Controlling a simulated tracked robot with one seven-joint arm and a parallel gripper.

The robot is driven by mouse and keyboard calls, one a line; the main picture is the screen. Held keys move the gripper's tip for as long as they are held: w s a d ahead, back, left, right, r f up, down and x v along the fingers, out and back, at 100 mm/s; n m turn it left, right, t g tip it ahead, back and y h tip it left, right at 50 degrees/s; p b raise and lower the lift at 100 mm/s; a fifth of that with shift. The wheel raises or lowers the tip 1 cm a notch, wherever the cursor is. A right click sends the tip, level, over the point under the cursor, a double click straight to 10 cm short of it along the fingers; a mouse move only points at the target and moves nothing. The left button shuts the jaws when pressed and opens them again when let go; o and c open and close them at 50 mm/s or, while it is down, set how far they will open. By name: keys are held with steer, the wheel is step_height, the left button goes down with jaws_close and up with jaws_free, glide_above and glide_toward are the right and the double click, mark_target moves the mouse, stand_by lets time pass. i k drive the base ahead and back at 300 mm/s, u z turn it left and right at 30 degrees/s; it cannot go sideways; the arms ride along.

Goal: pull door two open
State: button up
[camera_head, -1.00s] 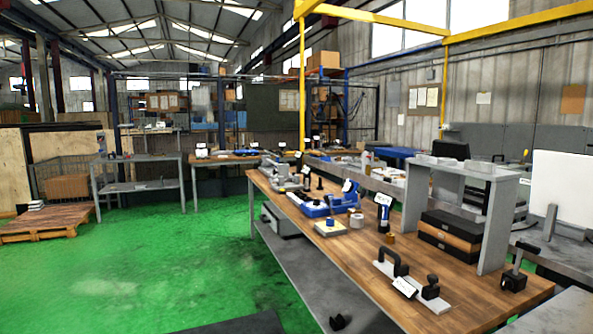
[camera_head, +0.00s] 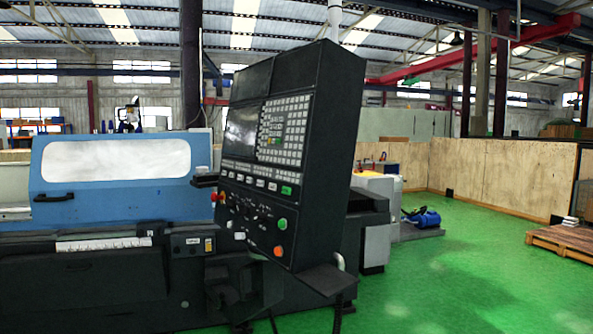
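A blue machine door (camera_head: 120,203) with a pale window panel stands at the left of the head view. It has a dark bar handle (camera_head: 54,197) low on its left side. To its left is a pale, open-looking part of the machine, cut off by the picture edge. I cannot read any number that marks this as door two. My gripper is not in view.
A large black control panel (camera_head: 270,160) on the grinder's front juts out right of the door. Dark machine base (camera_head: 80,280) runs below the door. Green floor (camera_head: 460,280) is open at the right, with plywood walls (camera_head: 490,175) and a pallet (camera_head: 570,238) beyond.

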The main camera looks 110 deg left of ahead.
mark_target(136, 162)
steer(key=z, duration=0.3)
steer(key=i, duration=0.15)
steer(key=u, duration=3.15)
steer(key=i, duration=0.25)
steer(key=u, duration=1.95)
steer(key=i, duration=0.55)
steer(key=z, duration=0.25)
steer(key=k, duration=0.55)
steer(key=u, duration=0.1)
